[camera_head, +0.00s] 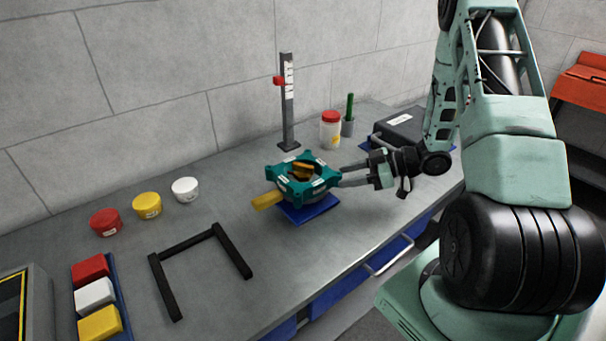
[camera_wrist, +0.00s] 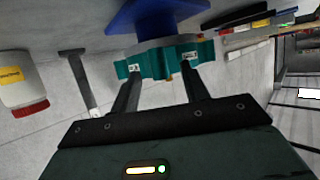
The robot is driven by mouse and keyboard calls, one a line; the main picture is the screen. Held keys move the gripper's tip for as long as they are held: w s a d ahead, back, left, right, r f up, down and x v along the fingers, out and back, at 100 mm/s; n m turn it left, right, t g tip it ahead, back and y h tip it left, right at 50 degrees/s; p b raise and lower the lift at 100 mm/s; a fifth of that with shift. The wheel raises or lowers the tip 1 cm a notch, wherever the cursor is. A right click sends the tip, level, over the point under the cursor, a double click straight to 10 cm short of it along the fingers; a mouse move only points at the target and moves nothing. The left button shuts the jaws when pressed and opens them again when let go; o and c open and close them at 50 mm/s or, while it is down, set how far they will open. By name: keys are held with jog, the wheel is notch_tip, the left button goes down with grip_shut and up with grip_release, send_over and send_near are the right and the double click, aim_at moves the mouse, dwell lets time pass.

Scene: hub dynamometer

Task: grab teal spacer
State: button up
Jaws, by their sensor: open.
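The teal spacer (camera_head: 303,181) is a ring-like part with several lobes and white labels. It sits on a grey round body above a blue base plate (camera_head: 309,210) on the bench. My gripper (camera_head: 340,177) is open, level with the spacer at its right side in the head view. In the wrist view the spacer (camera_wrist: 165,62) lies at the tips of my two spread fingers (camera_wrist: 160,72). I cannot tell whether the fingertips touch it. A yellow bar (camera_head: 267,200) sticks out at the left below the spacer, and a yellow-orange part shows in its opening.
A grey upright scale with a red slider (camera_head: 287,100) stands behind. A red-lidded jar (camera_head: 330,130) and a green-topped holder (camera_head: 348,118) stand at the back right. A black U-shaped frame (camera_head: 231,250) lies front left; bare bench surrounds it.

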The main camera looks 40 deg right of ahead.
jog(key=shift+x, duration=1.35)
grip_shut()
jog(key=shift+r, duration=0.1)
